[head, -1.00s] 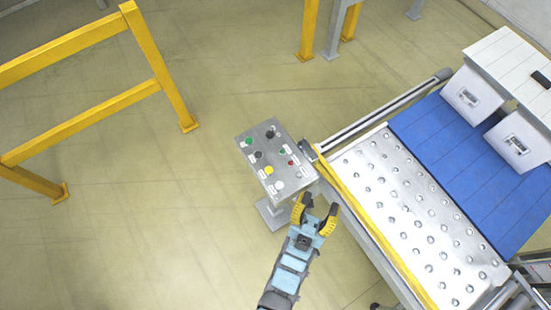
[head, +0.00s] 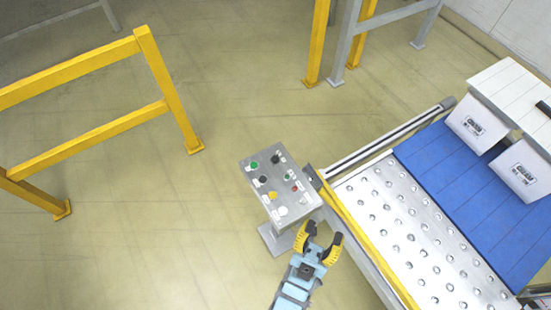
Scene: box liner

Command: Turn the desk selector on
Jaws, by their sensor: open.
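The grey control desk (head: 300,200) stands on a short post left of the conveyor in the head view. Its top carries a green button (head: 254,165), a yellow button (head: 272,196), a white button (head: 282,212), small green and red ones, and two dark knobs, one at the upper right (head: 275,159) and one at the left (head: 263,180). I cannot tell which dark knob is the selector or how either is turned. My gripper (head: 321,234) is open and empty, just below and right of the desk's lower end in the picture, apart from the buttons.
Yellow railings (head: 165,85) stand at the left and top. The floor left of the desk is clear.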

